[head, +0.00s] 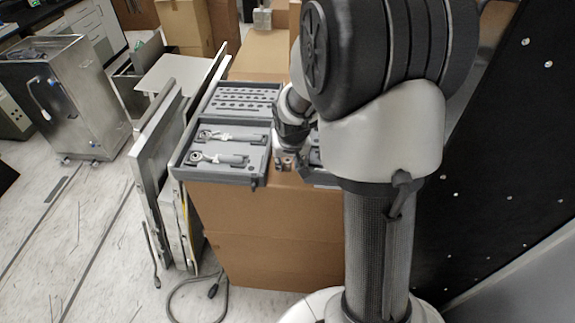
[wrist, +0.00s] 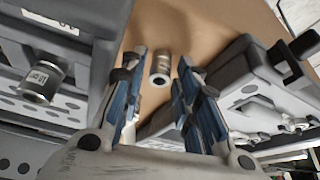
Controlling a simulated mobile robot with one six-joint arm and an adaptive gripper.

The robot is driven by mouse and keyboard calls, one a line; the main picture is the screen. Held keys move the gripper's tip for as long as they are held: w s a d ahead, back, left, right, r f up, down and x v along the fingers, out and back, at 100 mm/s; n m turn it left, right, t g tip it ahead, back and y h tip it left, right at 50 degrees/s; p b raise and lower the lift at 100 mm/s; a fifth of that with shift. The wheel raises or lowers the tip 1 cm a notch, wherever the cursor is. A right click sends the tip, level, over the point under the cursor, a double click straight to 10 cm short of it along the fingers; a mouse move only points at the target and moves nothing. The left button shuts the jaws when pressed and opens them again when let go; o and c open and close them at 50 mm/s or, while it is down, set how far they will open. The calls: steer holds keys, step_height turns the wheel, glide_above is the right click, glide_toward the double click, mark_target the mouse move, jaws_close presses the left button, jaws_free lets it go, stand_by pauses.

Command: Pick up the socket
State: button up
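A small metal socket (wrist: 160,68) stands on the brown cardboard surface in the wrist view. It appears between the fingertips of my gripper (wrist: 161,62), with a gap on both sides. The blue-padded fingers are open and hold nothing. In the head view my gripper (head: 288,148) points down at the box top between two grey cases, and a small metallic piece (head: 286,163) shows just below it. Another socket (wrist: 42,80) with printed marks sits on the grey case at the left of the wrist view. My arm hides part of the area in the head view.
A grey tool case (head: 178,168) with two ratchets lies open on a cardboard box (head: 270,245). A second grey case (wrist: 245,60) is close on the other side. Panels (head: 160,170) lean at the box's left.

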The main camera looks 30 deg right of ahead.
jaws_close()
stand_by(0.4)
